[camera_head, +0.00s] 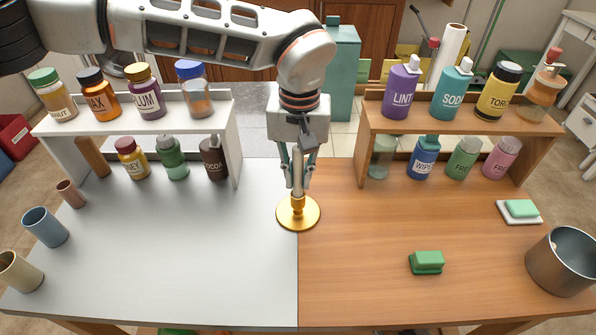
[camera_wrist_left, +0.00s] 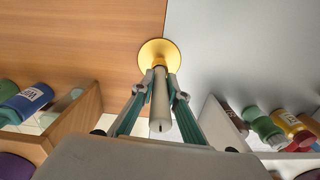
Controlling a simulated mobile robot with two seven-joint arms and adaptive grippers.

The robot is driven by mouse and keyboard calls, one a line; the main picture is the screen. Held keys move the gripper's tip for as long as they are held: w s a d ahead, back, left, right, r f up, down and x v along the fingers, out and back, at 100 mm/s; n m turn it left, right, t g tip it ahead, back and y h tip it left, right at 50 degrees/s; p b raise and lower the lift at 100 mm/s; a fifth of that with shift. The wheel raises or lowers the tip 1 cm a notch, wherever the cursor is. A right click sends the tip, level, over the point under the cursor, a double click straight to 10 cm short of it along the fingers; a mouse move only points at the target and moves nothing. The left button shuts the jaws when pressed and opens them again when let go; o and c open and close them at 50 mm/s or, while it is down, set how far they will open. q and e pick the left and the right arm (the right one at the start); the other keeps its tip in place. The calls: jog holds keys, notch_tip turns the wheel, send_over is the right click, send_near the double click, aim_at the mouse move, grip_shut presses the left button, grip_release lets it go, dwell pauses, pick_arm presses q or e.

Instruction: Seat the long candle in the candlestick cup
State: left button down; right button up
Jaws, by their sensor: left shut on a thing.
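The long candle (camera_head: 297,165) is pale, slim and upright between the fingers of my left gripper (camera_head: 298,182). It also shows in the left wrist view (camera_wrist_left: 160,112), with its wick end toward the camera. The candlestick (camera_head: 298,214) is gold with a round base and stands on the seam of the table. Its base also shows in the left wrist view (camera_wrist_left: 157,48). The candle's lower end lines up with the candlestick cup and appears to meet it; I cannot tell how deep it sits. My left gripper is shut on the candle. My right gripper is not in view.
A white shelf (camera_head: 237,150) with bottles stands at left, a wooden shelf (camera_head: 362,150) with bottles at right. Cups line the left edge. The front middle of the table is clear.

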pick_arm(q)
jog(key=shift+f, duration=0.25)
jog(key=c, duration=1.9)
grip_release()
notch_tip(320, 180, up, 12)
jog(key=shift+d+r, duration=0.1)
